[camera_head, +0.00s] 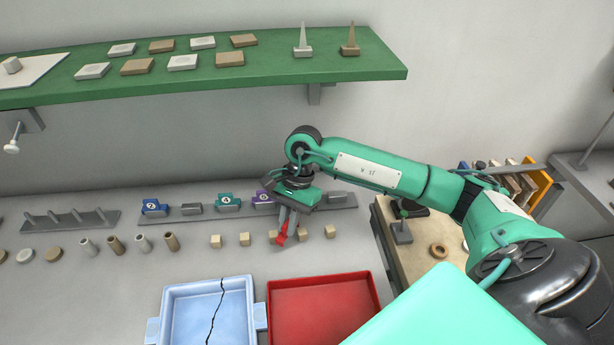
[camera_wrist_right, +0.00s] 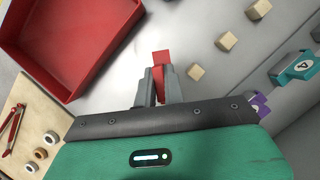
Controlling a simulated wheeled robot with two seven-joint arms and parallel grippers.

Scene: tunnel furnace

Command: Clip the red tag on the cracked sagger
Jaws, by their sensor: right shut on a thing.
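The cracked sagger (camera_head: 183,312) is a light blue tray with side lugs and a dark jagged crack down its floor, at the bottom of the head view. My right gripper (camera_head: 285,225) is above the bench behind the trays, with its fingers shut on the red tag (camera_head: 281,238). The right wrist view shows the red tag (camera_wrist_right: 161,62) sticking out between the fingertips of the gripper (camera_wrist_right: 159,84). The tag is apart from the sagger. My left gripper is not in view.
A red tray (camera_head: 325,311) stands right of the sagger. Several small tan blocks (camera_head: 245,239) line the bench behind, with numbered holders (camera_head: 228,201) further back. A green shelf (camera_head: 270,72) holding tiles overhangs the back. A wooden board (camera_head: 425,238) lies at right.

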